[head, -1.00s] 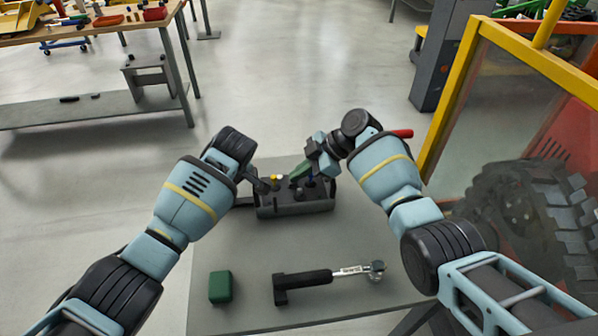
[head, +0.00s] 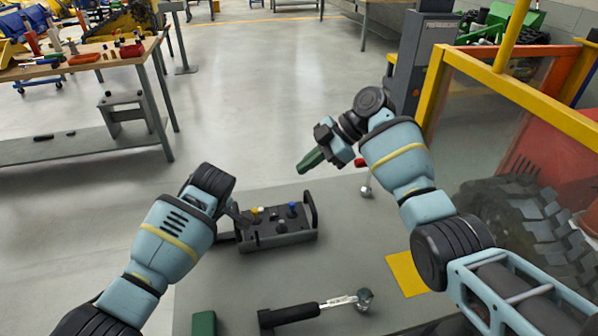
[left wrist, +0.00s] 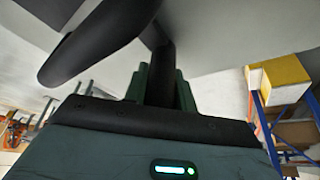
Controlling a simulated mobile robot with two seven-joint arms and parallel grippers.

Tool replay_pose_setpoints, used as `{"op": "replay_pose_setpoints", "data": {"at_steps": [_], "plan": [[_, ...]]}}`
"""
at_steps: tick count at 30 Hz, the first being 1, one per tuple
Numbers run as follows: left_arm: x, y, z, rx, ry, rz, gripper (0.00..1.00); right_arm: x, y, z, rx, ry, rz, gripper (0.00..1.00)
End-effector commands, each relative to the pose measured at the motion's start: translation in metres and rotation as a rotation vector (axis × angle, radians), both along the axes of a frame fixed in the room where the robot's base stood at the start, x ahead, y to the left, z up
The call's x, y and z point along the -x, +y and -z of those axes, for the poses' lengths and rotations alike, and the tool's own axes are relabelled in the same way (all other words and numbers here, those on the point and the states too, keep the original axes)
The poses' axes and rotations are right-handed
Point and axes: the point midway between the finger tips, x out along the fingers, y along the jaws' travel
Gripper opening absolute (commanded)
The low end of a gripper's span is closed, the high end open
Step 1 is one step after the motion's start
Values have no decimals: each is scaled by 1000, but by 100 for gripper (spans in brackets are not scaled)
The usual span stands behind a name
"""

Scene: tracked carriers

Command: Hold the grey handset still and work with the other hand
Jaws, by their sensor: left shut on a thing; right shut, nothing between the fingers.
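The left wrist view shows the dark bar (left wrist: 160,62) between the green fingers. My right gripper (head: 308,162) is shut and empty, its green fingers above and beyond the handset, apart from it.
A black-handled wrench (head: 292,314) and a green block (head: 204,323) lie at the table's near side. A yellow sheet (head: 406,274) and a red-handled tool (head: 365,188) are on the right. A yellow-framed clear panel (head: 500,125) stands beyond the right arm.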

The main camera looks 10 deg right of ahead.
Motion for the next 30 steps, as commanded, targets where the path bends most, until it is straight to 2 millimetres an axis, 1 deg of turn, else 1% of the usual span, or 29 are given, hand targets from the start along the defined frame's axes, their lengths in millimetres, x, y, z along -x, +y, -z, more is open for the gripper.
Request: {"op": "replay_pose_setpoints", "data": {"at_steps": [11, 12, 15, 18, 26, 30], "plan": [[0, 0, 0, 0, 0, 1, 0, 0, -1, -1, 0, 0, 0, 0], [0, 0, 0, 0, 0, 1, 28, 0, -1, -1, 0, 0, 0, 0], [0, 0, 0, 0, 0, 1, 41, 0, -1, -1, 0, 1, 1, 0], [0, 0, 0, 0, 0, 1, 52, 0, -1, -1, 0, 1, 1, 0], [0, 0, -1, 0, 0, 1, 52, 0, -1, 0, 0, 1, 1, 0], [2, -3, -9, 2, -2, 2, 52, 0, -1, 0, 0, 1, 1, 0]]}}
